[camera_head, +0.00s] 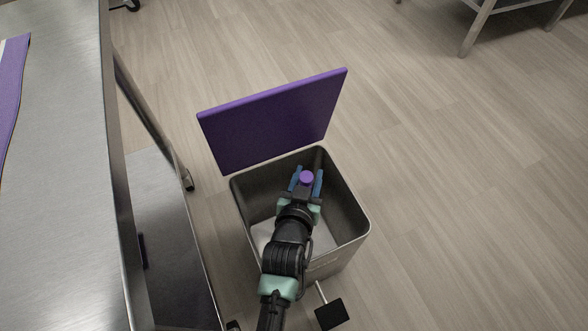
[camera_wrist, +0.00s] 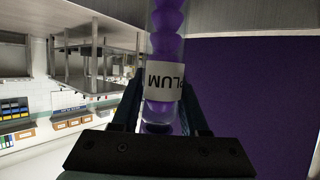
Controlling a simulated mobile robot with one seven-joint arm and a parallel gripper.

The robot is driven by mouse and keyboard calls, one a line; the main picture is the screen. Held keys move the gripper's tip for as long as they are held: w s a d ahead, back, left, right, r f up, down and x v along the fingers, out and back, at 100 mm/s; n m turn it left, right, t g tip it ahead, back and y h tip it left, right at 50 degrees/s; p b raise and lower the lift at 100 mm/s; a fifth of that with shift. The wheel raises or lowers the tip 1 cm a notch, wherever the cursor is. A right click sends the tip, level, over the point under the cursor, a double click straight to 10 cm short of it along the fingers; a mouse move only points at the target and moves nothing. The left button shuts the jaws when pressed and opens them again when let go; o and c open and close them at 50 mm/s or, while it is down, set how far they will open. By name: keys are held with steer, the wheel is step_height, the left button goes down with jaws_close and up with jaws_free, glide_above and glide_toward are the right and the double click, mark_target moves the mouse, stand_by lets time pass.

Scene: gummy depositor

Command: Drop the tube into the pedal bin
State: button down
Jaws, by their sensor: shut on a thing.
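The pedal bin (camera_head: 350,212) is a grey metal box on the floor with its purple lid (camera_head: 275,118) raised at the back. My gripper (camera_head: 306,179) is above the bin's open mouth, within its rim as seen from the head. It is shut on the tube, whose purple end (camera_head: 307,177) shows between the blue fingers. In the wrist view the tube (camera_wrist: 163,60) is clear with purple contents and a white label reading "PLUM", upside down. The lid fills the right side of the wrist view (camera_wrist: 250,90). My arm hides part of the bin's front and inside.
A steel table (camera_head: 65,170) with a lower shelf (camera_head: 165,240) stands close on the left of the bin. The bin's black pedal (camera_head: 331,314) sticks out in front. The floor to the right is clear; another table's legs (camera_head: 475,30) show at the top right.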

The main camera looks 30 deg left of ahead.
step_height(320, 180, down, 6)
steer(key=b, duration=0.5)
steer(key=shift+r, duration=0.25)
steer(key=shift+c, duration=1.7)
jaws_free()
steer(key=shift+d+r, duration=0.1)
steer(key=p+v, duration=0.6)
steer(key=v, duration=0.6)
steer(key=shift+s+r, duration=0.25)
steer(key=shift+s, duration=0.1)
